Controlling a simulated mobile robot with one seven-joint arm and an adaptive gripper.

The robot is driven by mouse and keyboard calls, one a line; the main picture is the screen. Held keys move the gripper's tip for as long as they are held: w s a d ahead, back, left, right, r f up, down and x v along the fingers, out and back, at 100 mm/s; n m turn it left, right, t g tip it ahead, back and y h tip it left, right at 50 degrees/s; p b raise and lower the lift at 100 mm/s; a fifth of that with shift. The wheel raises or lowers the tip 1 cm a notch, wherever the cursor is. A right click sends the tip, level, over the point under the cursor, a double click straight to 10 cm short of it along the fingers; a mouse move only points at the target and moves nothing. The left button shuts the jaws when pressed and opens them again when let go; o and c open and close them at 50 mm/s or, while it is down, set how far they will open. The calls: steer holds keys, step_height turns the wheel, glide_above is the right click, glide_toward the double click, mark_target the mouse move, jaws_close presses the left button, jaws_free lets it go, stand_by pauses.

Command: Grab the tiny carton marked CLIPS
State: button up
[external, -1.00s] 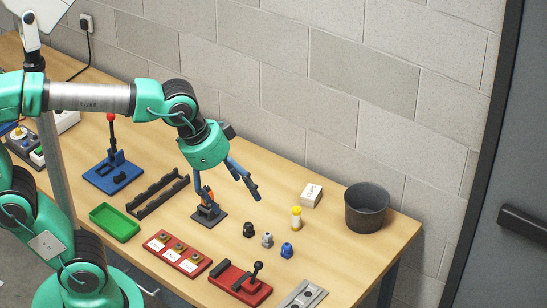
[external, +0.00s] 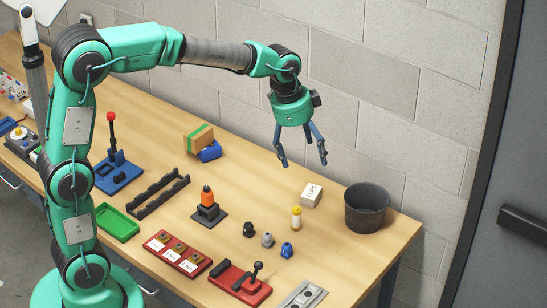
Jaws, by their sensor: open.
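The tiny carton marked CLIPS (external: 311,196) is a small white box with dark lettering on its top. It sits on the wooden bench toward the right, near the wall side. My gripper (external: 303,164) is open and empty, pointing down. In the external view its fingertips appear above and a little left of the carton, apart from it. The exact height of the gap cannot be told.
A dark bin (external: 367,208) stands right of the carton. Several small knobs, a red clamp fixture (external: 240,284) and an orange-topped tool in a stand (external: 208,208) are nearer the front and left.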

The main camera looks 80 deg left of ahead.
steer(key=w+a+f+m+p, duration=0.1)
steer(key=w+a+f, duration=0.2)
steer(key=a+f, duration=0.9)
steer(key=w+a+f+m+g+h, duration=0.1)
steer(key=w+a+f, duration=0.2)
steer(key=a+f, duration=1)
steer(key=a, duration=0.5)
steer(key=shift+m+p, duration=0.3)
steer(key=shift+p, duration=0.05)
steer(key=shift+f, duration=0.1)
glide_above(311, 191)
steer(key=shift+s+a+f, duration=0.1)
steer(key=shift+s+f, duration=0.05)
steer(key=shift+f, duration=1.25)
steer(key=shift+s+a+f, duration=0.1)
steer(key=shift+s+f, duration=0.05)
steer(key=shift+f, duration=1.25)
steer(key=shift+s+a+f, duration=0.1)
steer(key=shift+s+f, duration=0.05)
steer(key=shift+f, duration=1.25)
steer(key=shift+f, duration=0.15)
steer(key=shift+w+d+f+b, duration=0.1)
steer(key=shift+w+f+b, duration=0.05)
steer(key=shift+f, duration=0.65)
steer(key=shift+w+d+f+b, duration=0.1)
steer(key=shift+f, duration=0.75)
steer(key=shift+w+d+f+b, duration=0.1)
steer(key=shift+w+f+b, duration=0.05)
steer(key=shift+f, duration=0.65)
